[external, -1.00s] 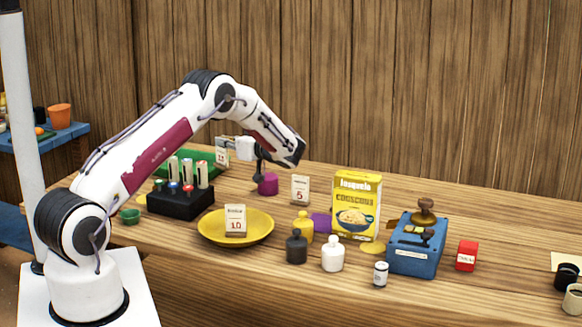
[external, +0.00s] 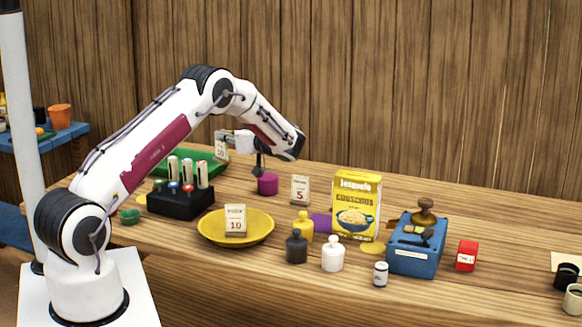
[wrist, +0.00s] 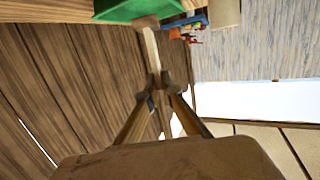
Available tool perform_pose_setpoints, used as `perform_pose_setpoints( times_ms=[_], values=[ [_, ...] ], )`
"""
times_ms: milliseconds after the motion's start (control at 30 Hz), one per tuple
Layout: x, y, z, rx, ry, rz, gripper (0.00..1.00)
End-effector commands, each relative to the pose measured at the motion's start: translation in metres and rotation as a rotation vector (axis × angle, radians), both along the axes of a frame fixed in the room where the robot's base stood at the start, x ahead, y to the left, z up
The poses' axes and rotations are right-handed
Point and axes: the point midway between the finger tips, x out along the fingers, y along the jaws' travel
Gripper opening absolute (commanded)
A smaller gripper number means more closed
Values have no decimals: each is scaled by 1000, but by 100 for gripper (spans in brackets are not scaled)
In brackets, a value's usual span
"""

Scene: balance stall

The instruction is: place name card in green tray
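The green tray (external: 205,166) lies at the back left of the table, behind the pen block. It also shows at the top of the wrist view (wrist: 125,10). My gripper (external: 226,137) is above the tray's back right part, shut on a small white card (external: 221,147) with a red number. In the wrist view, my fingertips (wrist: 159,82) pinch the card, seen nearly edge-on (wrist: 150,48). The card appears upright and raised at the tray. Two similar cards stand elsewhere: one in the yellow dish (external: 235,220) and one on the table (external: 300,189).
A black block with pens (external: 180,203) stands in front of the tray, and a purple object (external: 267,184) sits to its right. The yellow dish (external: 210,232), small bottles, a couscous box (external: 357,205) and a blue box (external: 412,250) stand further forward and right.

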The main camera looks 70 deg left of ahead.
Motion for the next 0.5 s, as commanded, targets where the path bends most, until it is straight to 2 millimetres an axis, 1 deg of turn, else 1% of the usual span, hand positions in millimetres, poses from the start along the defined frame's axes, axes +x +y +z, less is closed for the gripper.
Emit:
perform_pose_setpoints(
  times_ms=[167,267,367,500],
  values=[
    [-11,9,0,0,0,19,0],
    [-24,19,2,0,-1,43,0],
    [-43,32,4,0,-1,76,0],
    [-79,55,8,0,-1,133,0]
  ],
)
